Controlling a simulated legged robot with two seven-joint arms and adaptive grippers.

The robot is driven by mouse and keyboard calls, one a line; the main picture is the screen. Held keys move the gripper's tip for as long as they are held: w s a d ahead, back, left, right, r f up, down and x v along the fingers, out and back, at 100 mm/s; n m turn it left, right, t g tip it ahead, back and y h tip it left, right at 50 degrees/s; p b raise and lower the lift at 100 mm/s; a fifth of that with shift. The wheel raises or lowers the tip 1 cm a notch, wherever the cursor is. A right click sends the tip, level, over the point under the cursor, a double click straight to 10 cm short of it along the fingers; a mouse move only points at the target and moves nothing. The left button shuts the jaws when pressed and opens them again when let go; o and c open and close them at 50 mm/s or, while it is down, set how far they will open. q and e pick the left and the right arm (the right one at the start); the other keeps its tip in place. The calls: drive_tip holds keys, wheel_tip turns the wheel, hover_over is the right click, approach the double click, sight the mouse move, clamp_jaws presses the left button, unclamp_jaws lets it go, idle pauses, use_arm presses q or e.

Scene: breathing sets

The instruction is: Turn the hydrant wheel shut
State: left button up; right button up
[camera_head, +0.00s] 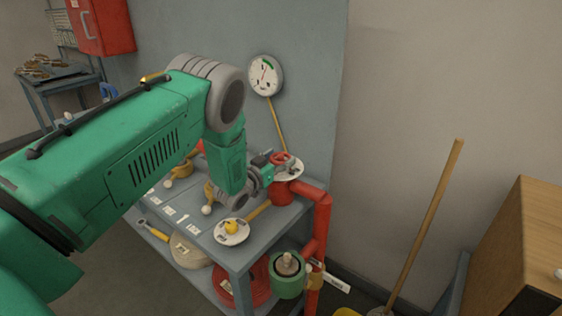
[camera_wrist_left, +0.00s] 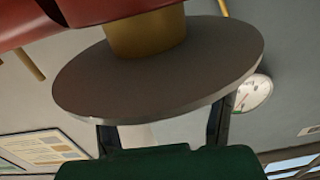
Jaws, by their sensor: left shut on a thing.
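In the left wrist view the plate (camera_wrist_left: 160,75) shows as a large grey disc on a brass neck (camera_wrist_left: 145,32), with red pipe beyond. My right gripper is not in view.
A round gauge (camera_head: 265,75) hangs on the wall behind. A broom (camera_head: 425,225) leans at the right.

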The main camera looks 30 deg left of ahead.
use_arm(q)
drive_tip(key=m+h+b, duration=0.1)
drive_tip(key=h, duration=0.1)
drive_tip(key=m+g+h+b, duration=0.1)
drive_tip(key=m+h, duration=0.1)
drive_tip(key=h, duration=0.1)
drive_tip(key=m+g+h+b, duration=0.1)
drive_tip(key=m+h+b, duration=0.1)
drive_tip(key=shift+w+a, duration=0.1)
drive_tip(key=shift+a, duration=0.15)
drive_tip(key=m+g+h+b, duration=0.1)
drive_tip(key=m+h+b, duration=0.1)
drive_tip(key=h, duration=0.1)
drive_tip(key=shift+r+g, duration=0.1)
drive_tip(key=shift+g, duration=0.3)
drive_tip(key=shift+h, duration=0.3)
drive_tip(key=shift+r+m+g+b, duration=0.15)
drive_tip(key=shift+m+g+b, duration=0.15)
drive_tip(key=o, duration=1.2)
drive_tip(key=shift+a, duration=0.1)
